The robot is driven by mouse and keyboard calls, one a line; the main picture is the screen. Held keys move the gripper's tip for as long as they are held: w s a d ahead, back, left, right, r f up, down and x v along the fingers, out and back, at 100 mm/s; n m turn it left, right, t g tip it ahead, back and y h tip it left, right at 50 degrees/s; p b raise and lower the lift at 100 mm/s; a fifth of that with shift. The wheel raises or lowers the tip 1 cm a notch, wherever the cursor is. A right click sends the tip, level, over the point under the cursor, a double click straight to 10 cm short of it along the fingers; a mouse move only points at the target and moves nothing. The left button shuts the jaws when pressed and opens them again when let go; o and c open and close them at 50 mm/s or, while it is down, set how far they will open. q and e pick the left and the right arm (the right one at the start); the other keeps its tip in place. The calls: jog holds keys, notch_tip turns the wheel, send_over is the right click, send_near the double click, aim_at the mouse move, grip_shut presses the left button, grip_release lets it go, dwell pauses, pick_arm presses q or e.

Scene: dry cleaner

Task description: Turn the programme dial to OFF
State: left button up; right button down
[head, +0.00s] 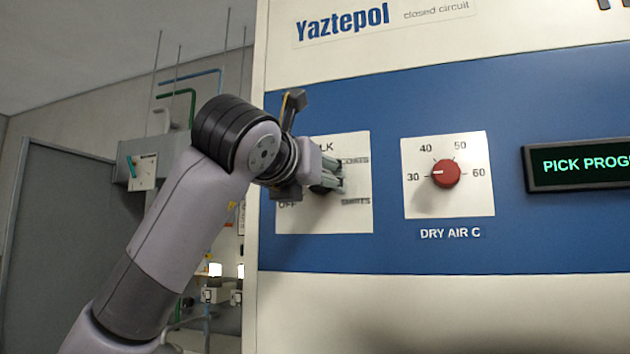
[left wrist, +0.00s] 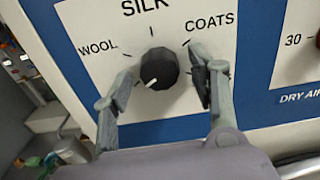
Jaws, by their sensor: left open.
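The programme dial (left wrist: 160,67) is a round black knob on a white label plate (left wrist: 95,25). Its white pointer mark points down and slightly left in the left wrist view. WOOL, SILK and COATS can be read around it there; the lower labels are hidden by my gripper. My left gripper (left wrist: 165,74) is open, one finger on each side of the dial, with a visible gap at each side. In the head view my left gripper (head: 332,174) covers the dial in front of the plate (head: 352,218), where OFF shows at lower left. My right gripper is not in view.
A red DRY AIR C dial (head: 446,173) sits to the right on its own white plate. A dark display (head: 580,165) with green text is further right. The machine's blue band (head: 400,255) is otherwise clear. A grey door (head: 60,240) stands at the left.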

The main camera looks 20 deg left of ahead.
pick_arm(q)
jog(key=s, duration=1.2)
jog(key=shift+a, duration=0.2)
jog(key=shift+w, duration=0.1)
